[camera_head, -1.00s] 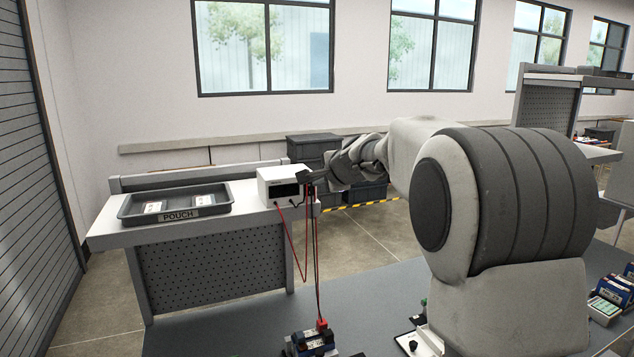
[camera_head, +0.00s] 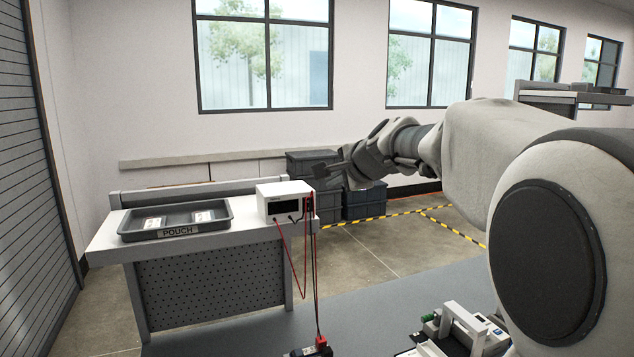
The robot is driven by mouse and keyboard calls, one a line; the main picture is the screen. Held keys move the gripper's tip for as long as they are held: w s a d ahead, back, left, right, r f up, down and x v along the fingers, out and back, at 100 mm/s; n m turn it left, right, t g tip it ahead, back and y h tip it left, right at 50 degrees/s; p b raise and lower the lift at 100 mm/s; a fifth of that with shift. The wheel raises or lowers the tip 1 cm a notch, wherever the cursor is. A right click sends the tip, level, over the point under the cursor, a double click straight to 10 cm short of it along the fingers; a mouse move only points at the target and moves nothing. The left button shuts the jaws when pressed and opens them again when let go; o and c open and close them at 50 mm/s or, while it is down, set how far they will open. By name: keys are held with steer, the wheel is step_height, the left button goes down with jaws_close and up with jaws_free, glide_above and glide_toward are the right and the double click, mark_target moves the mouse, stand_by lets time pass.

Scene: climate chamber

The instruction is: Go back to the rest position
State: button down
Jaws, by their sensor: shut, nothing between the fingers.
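My gripper (camera_head: 334,174) is at the end of my arm, in the middle of the head view. It points left and is shut and empty. In the picture it sits just right of the white meter box (camera_head: 284,201) on the side bench, in front of the stacked dark crates. I cannot tell its exact distance from the box. My arm reaches in from the right and hides much of the right side.
A grey tray labelled POUCH (camera_head: 228,226) holds two pale packs on the bench (camera_head: 105,243). Red and dark leads hang from the meter to a device (camera_head: 318,348) at the bottom edge. Dark crates (camera_head: 365,203) stand behind. A white fixture (camera_head: 465,325) stands at lower right.

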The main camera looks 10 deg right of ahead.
steer(key=s+a+f+n+g, duration=0.2)
steer(key=s+f+n, duration=0.15)
steer(key=s, duration=0.45)
steer(key=s+a+f+n+g, duration=0.15)
steer(key=s+n, duration=0.25)
steer(key=s, duration=0.4)
steer(key=s+f+n+g+h, duration=0.1)
steer(key=s+f+n, duration=0.3)
steer(key=s, duration=0.6)
steer(key=s+d+f+n+g+h, duration=0.1)
steer(key=s+f+n, duration=0.3)
steer(key=s+f, duration=0.4)
steer(key=s+g, duration=0.1)
steer(key=s, duration=0.1)
steer(key=shift+s+d+f, duration=0.2)
steer(key=shift+s+f, duration=0.05)
steer(key=shift+s, duration=0.1)
